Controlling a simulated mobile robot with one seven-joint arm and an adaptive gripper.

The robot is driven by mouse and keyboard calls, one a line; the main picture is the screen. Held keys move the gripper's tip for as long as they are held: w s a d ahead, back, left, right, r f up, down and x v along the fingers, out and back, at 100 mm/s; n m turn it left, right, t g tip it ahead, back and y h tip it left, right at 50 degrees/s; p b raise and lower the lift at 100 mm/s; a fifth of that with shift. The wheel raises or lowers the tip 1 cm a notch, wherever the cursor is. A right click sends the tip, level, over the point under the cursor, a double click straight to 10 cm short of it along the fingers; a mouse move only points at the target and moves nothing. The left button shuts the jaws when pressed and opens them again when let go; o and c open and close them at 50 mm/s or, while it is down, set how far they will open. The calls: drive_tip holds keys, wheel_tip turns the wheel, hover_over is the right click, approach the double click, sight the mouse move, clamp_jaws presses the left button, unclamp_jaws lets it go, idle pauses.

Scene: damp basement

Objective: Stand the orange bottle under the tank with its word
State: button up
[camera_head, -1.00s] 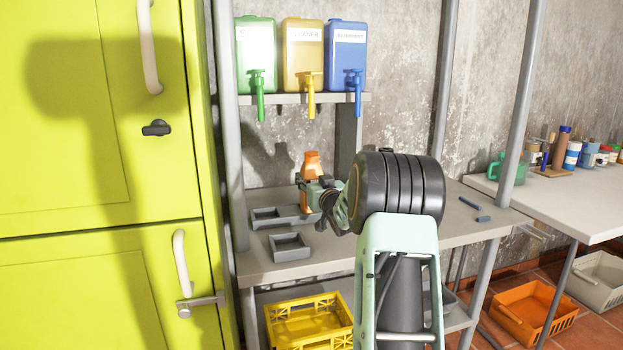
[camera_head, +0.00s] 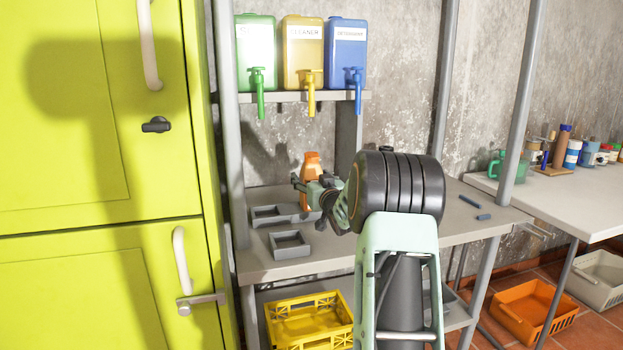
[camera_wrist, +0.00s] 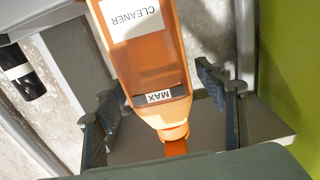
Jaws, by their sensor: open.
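The orange bottle (camera_head: 311,168) stands upright at the back of the worktop, below the tap of the yellow tank (camera_head: 303,55). In the wrist view the bottle (camera_wrist: 150,62) appears upside down, with CLEANER and MAX on its labels. The yellow tank's label reads CLEANER. The green tank (camera_head: 256,58) has a label too small to read; the blue tank (camera_head: 346,60) reads DETERGENT. My gripper (camera_wrist: 168,115) is open, with a finger on each side of the bottle and gaps showing. The bottle's base is hidden in both views.
Grey trays, one at the back (camera_head: 268,216) and one in front (camera_head: 290,256), rest on the worktop (camera_head: 345,253). The tank shelf (camera_head: 285,99) is overhead. A grey post (camera_head: 228,150) and yellow-green cabinet (camera_head: 95,120) stand left. Small dark pieces (camera_head: 470,202) lie right.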

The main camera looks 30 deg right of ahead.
drive_tip(key=shift+f, duration=0.1)
drive_tip(key=v, duration=1.2)
